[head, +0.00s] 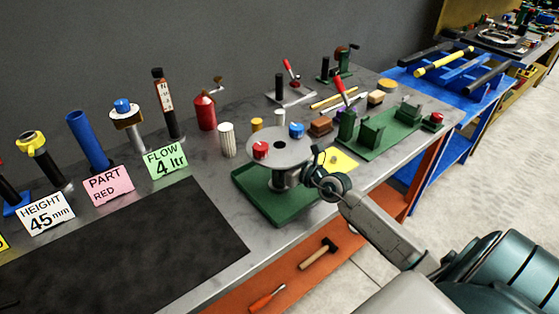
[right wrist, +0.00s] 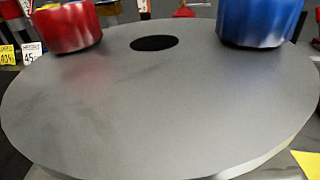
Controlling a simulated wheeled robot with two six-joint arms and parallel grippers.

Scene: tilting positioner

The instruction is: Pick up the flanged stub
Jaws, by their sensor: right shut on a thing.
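The tilting positioner has a round grey plate (head: 295,153) with a dark hole, above a green base tray (head: 275,209). Its plate (right wrist: 160,110) fills most of the right wrist view. A red piece (head: 260,151) is at the plate's left; it also shows in the right wrist view (right wrist: 68,25). A blue piece (head: 296,130) is at its far edge (right wrist: 260,20). I cannot tell for certain which part is the flanged stub. My right gripper (head: 318,176) is shut on a dark round part at the positioner's right side; its fingertips are indistinct. My left gripper is not seen.
A black mat (head: 120,250) covers the front left of the bench. Upright tools and cards line the back left. A green fixture (head: 380,132) stands to the right. A hammer (head: 318,252) lies on the orange shelf below.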

